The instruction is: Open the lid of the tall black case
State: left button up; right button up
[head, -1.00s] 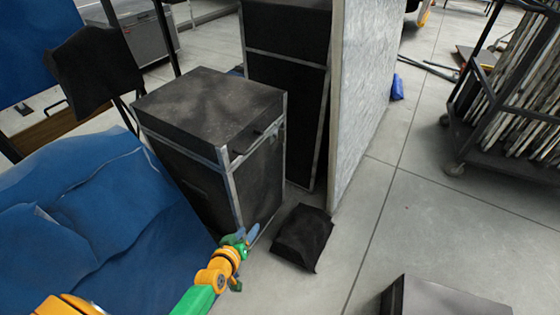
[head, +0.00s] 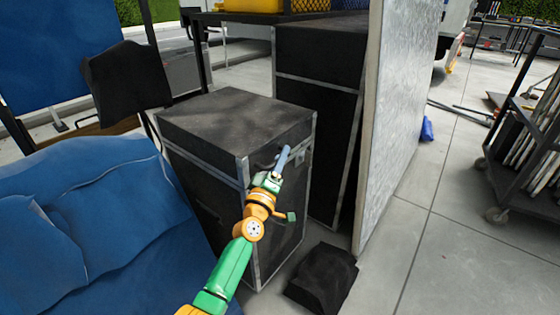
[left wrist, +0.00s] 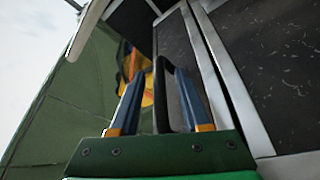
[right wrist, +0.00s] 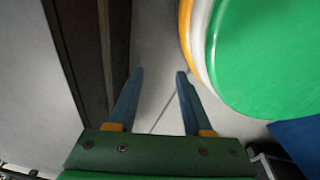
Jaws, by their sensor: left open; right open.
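The tall black case (head: 225,185) stands upright with grey metal edges, and its lid (head: 238,115) is shut. My left gripper (head: 285,155) is at the case's front face, near the lid's edge, and hides part of it. In the left wrist view its two blue fingers (left wrist: 158,78) are open, with a black handle (left wrist: 164,62) showing between them. I cannot tell whether the fingers touch the handle. My right gripper (right wrist: 160,75) is open and empty, pointing at grey floor; it is not in the head view.
A taller black case (head: 318,110) stands close behind, beside a pale upright panel (head: 400,110). A blue covered heap (head: 90,220) lies against the left side. A black bag (head: 322,276) is on the floor in front. Open floor lies at the right, before a wheeled cart (head: 525,170).

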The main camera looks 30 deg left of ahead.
pick_arm(q)
jog(key=shift+c, duration=0.3)
grip_shut()
dwell(1.1)
